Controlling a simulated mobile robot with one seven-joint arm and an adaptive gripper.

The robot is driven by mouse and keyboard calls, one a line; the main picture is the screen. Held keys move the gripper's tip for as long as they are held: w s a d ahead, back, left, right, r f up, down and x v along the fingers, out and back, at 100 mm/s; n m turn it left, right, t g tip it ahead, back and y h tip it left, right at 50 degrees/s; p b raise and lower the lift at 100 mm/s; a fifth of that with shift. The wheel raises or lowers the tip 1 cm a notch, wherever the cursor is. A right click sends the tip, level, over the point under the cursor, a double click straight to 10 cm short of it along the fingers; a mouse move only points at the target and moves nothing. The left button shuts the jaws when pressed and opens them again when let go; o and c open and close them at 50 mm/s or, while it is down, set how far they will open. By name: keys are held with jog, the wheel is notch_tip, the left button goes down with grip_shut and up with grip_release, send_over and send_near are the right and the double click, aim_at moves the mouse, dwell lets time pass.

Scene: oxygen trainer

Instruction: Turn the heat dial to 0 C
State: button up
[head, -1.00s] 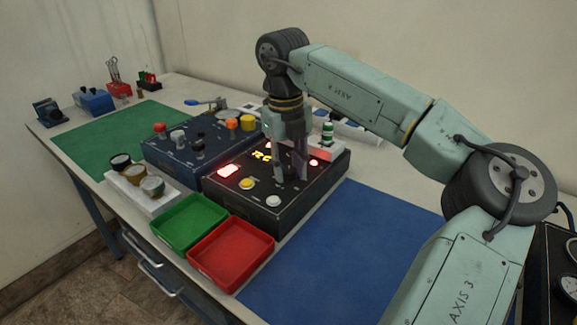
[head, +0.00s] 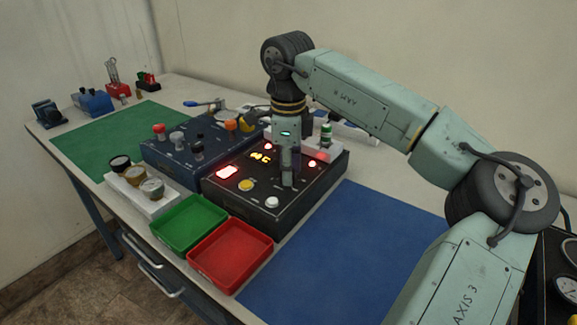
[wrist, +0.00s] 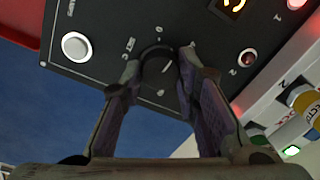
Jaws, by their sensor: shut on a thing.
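The heat dial (wrist: 157,63) is a dark round knob on the black control box (head: 312,192). In the wrist view my gripper (wrist: 160,68) has one finger on each side of it and is shut on it. In the head view my gripper (head: 289,182) points straight down onto the box, and its fingers hide the dial. A lit orange display (head: 261,157) sits behind the gripper; it seems to end in C, but I cannot read it surely. The wrist view shows only part of this display (wrist: 232,5). The dial's pointer direction is unclear.
A white button (head: 271,202), a yellow button (head: 246,185) and a lit red lamp (head: 227,172) are on the box near the gripper. A blue box with knobs (head: 170,160) stands to the left. Green (head: 160,240) and red (head: 210,275) trays lie in front.

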jog(key=n, duration=0.7)
jog(key=shift+w+p, duration=0.1)
jog(key=shift+p, duration=0.25)
dwell(0.4)
jog(key=o, duration=1.2)
jog(key=shift+c, duration=0.2)
jog(key=shift+r, duration=0.15)
notch_tip(320, 180, up, 12)
jog(key=shift+s+d, duration=0.15)
jog(key=shift+s, duration=0.15)
